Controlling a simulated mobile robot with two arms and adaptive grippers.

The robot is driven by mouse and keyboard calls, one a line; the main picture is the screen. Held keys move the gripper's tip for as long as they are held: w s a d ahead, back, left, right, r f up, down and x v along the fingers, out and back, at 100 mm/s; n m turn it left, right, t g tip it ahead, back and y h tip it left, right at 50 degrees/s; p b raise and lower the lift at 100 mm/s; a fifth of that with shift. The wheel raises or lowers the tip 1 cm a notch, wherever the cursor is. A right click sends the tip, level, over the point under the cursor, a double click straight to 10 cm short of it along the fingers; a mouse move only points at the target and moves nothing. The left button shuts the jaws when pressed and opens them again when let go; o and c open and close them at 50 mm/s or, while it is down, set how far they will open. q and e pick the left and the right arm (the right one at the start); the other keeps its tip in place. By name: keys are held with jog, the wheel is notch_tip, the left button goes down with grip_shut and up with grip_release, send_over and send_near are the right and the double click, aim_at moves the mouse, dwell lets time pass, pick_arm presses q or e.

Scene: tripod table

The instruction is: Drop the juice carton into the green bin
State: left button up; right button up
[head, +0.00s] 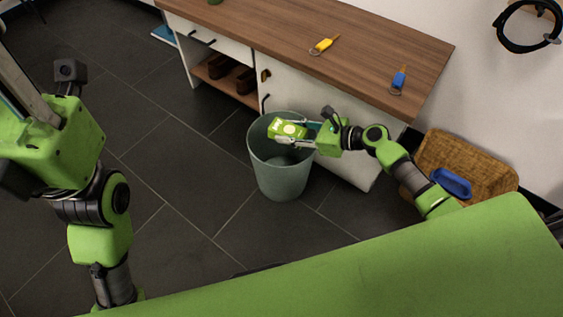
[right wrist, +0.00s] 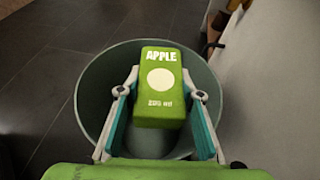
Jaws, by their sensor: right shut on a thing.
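The juice carton (head: 287,129) is a green box with a pale round patch, held over the mouth of the green bin (head: 280,178). In the right wrist view the carton (right wrist: 160,88) reads "APPLE", and the bin's rim (right wrist: 88,84) rings it. My right gripper (head: 293,134) is shut on the carton, with one finger on each side. Its fingers also show in the right wrist view (right wrist: 160,92). The bin stands upright on the floor and looks empty where I can see in. My left arm is at the left of the head view; its fingertips do not show clearly.
A wood-topped cabinet (head: 350,55) stands behind the bin, with yellow-tagged keys (head: 324,46) and blue-tagged keys (head: 398,80) on top. Brown shoes (head: 219,66) sit on its shelf. A wicker basket (head: 440,150) with a blue item (head: 451,183) is at the right. The dark floor left of the bin is clear.

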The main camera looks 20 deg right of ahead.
jog(key=o, duration=0.8)
jog(key=shift+s+d, duration=0.25)
jog(key=v, duration=1.1)
jog(key=shift+s+d+r, duration=0.1)
jog(key=shift+d+r, duration=0.05)
